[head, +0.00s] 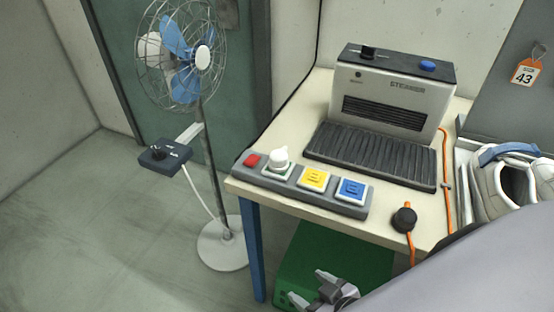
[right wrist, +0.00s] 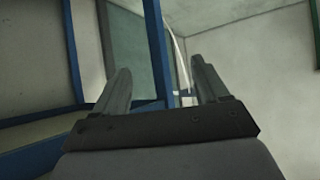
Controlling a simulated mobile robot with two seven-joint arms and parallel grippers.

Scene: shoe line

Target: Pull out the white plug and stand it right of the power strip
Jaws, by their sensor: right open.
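The power strip (head: 300,189) lies along the front left edge of the cream table, with a red switch at its left end. The white plug (head: 280,158) stands upright in the strip's leftmost socket. The yellow socket (head: 314,178) and the blue socket (head: 351,189) are empty. My right gripper (head: 308,287) is low at the bottom of the head view, below the table top and in front of a green box, apart from the plug. Its two fingers (right wrist: 160,88) are apart with nothing between them in the right wrist view. My left gripper is not in view.
A steamer (head: 395,95) stands behind. Bare table (head: 375,228) lies between strip and black plug. A fan (head: 185,55) stands left; shoes (head: 497,190) are right.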

